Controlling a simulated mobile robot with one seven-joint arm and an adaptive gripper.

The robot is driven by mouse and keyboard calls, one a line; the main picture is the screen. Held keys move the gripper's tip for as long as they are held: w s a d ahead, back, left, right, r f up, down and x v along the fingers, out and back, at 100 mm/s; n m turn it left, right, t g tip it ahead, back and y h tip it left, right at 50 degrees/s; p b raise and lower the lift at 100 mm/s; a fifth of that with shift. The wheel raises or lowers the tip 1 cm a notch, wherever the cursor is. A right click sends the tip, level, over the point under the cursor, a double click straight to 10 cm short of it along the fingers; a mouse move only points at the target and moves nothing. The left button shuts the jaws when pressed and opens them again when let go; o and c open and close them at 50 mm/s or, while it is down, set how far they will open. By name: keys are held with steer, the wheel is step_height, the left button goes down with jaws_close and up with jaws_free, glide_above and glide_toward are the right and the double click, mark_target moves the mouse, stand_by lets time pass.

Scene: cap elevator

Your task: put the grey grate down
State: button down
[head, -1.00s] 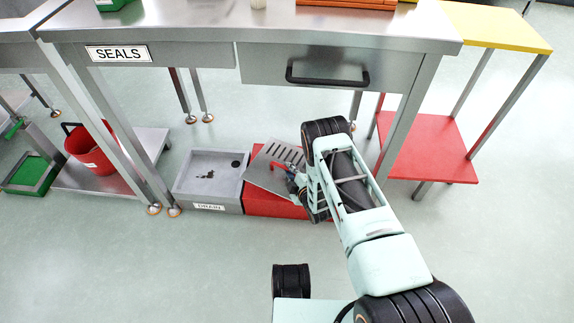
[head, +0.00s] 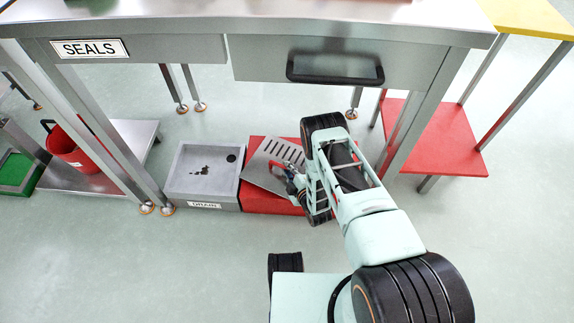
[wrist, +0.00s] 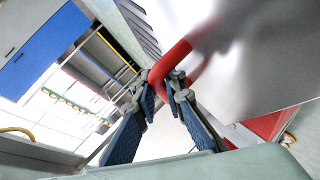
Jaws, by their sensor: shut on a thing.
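The grey grate (head: 263,174) is a slotted metal plate with a red handle (wrist: 168,65). In the head view it is tilted over the red block, just right of the drain basin. My gripper (head: 290,173) is shut on the grate's red handle. The wrist view shows both fingers (wrist: 164,92) at the handle, with the plate (wrist: 245,55) filling the upper right. My arm hides the grate's right part in the head view. I cannot tell whether the plate touches the red block.
The grey drain basin (head: 177,178) is open, with dark bits and a round hole inside. The red block (head: 262,203) stands against its right side. The steel bench (head: 250,30) and its drawer overhang both. A red bucket (head: 72,150) stands on the low shelf at left.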

steer(key=shift+w+f, duration=0.2)
steer(key=c, duration=2.4)
jaws_free()
steer(key=shift+s+f, duration=0.1)
steer(key=shift+s, duration=0.05)
steer(key=o, duration=0.4)
